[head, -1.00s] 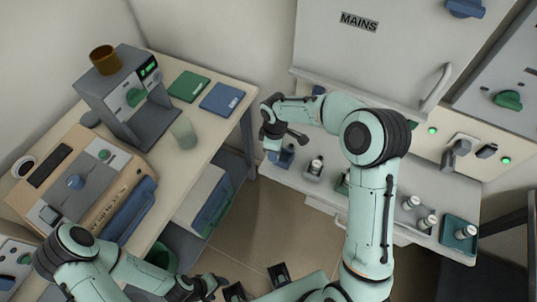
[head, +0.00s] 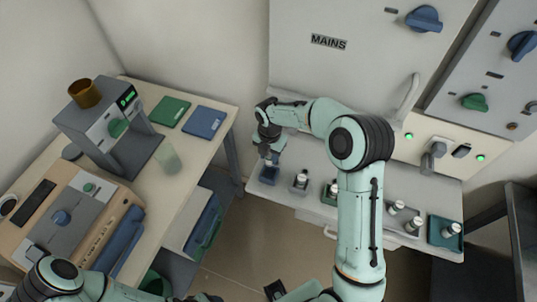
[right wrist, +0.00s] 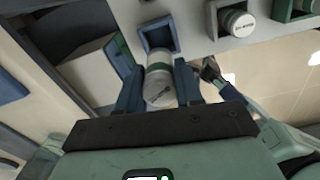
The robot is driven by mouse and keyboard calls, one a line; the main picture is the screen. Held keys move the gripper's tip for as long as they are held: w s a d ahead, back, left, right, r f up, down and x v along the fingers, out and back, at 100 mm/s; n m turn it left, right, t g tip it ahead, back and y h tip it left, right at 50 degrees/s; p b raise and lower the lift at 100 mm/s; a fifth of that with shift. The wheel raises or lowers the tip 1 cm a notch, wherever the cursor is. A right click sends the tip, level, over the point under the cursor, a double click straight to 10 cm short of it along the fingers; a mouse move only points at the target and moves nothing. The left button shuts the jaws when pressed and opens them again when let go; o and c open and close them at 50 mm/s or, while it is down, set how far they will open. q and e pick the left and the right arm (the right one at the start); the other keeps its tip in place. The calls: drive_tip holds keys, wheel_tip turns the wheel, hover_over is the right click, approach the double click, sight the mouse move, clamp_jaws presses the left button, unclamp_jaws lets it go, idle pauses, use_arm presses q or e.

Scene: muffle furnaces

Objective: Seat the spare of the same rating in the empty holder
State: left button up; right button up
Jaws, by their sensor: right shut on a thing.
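My right gripper (head: 268,157) is shut on a pale cylindrical fuse (right wrist: 160,85) with a green band; it stands between the blue fingers in the right wrist view. The fuse is at the blue square holder (head: 268,175), the leftmost on the shelf, which also shows in the right wrist view (right wrist: 143,38). Whether the fuse's far end is inside the holder I cannot tell. Other fuses stand in a grey holder (head: 300,189) and a green holder (head: 326,196). My left arm is at the lower left; its fingers are not clear.
Spare fuses (head: 396,207) stand at the shelf's right, one on a teal tray (head: 436,238). The MAINS cabinet (head: 300,70) rises behind the shelf. A side table (head: 205,145) at left carries equipment and a translucent cup (head: 168,158).

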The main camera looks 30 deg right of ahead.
drive_tip(key=shift+f+b, duration=1.55)
drive_tip(key=shift+f, duration=1)
use_arm(q)
wheel_tip(320, 180, down, 6)
drive_tip(key=s+b, duration=0.1)
drive_tip(key=s, duration=0.1)
drive_tip(key=shift+s+r+b, duration=0.25)
drive_tip(key=shift+s+b, duration=0.05)
drive_tip(key=shift+s, duration=0.1)
use_arm(e)
drive_tip(key=shift+s+f, duration=0.1)
drive_tip(key=shift+f, duration=1.85)
drive_tip(key=o, duration=1.1)
drive_tip(key=shift+f, duration=0.15)
use_arm(q)
drive_tip(key=shift+w, duration=0.1)
use_arm(e)
drive_tip(key=shift+o, duration=0.2)
drive_tip(key=shift+f, duration=0.1)
drive_tip(key=shift+s+d, duration=0.1)
drive_tip(key=shift+s, duration=0.1)
use_arm(q)
drive_tip(key=shift+w+r+p, duration=0.15)
drive_tip(key=shift+r+p, duration=0.4)
use_arm(e)
drive_tip(key=r, duration=1.3)
drive_tip(key=shift+w+a, duration=0.3)
drive_tip(key=shift+w, duration=0.1)
drive_tip(key=shift+f, duration=0.1)
